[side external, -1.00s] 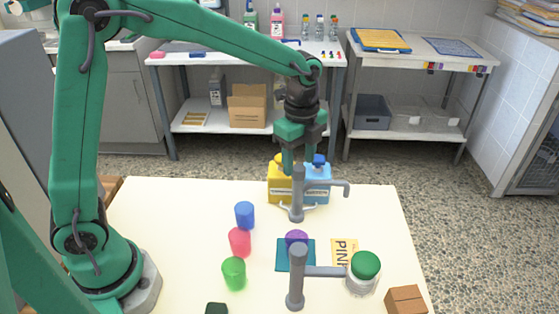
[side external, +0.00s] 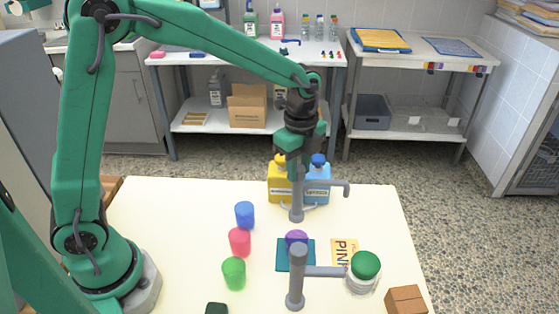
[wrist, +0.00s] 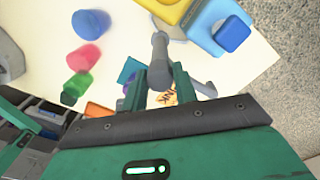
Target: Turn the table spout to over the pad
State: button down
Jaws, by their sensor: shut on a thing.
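A grey table spout (side external: 297,208) stands at the back of the table, its thin arm pointing right and ending in a downturned tip. My gripper (side external: 297,172) is at the top of this spout's post. In the wrist view the post (wrist: 159,62) is between the fingers, and my gripper (wrist: 160,88) is shut on it. A teal square pad (side external: 282,256) lies flat in front of this spout, with a purple cup (side external: 296,238) at its back edge. The pad also shows in the wrist view (wrist: 128,70). The spout tip is right of the pad, not over it.
A second grey post (side external: 297,280) with an arm reaches right to a green-lidded jar (side external: 364,265). Yellow (side external: 279,185) and blue (side external: 318,186) bottles stand just behind the spout. Blue (side external: 245,215), red (side external: 239,242) and green (side external: 234,273) cups stand left. A brown block (side external: 405,301) is front right.

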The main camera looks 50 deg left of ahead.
jog(key=shift+m, duration=0.3)
jog(key=m, duration=0.8)
jog(key=shift+m, duration=0.4)
jog(key=m, duration=0.8)
jog(key=shift+m, duration=0.3)
jog(key=c, duration=1.1)
grip_release()
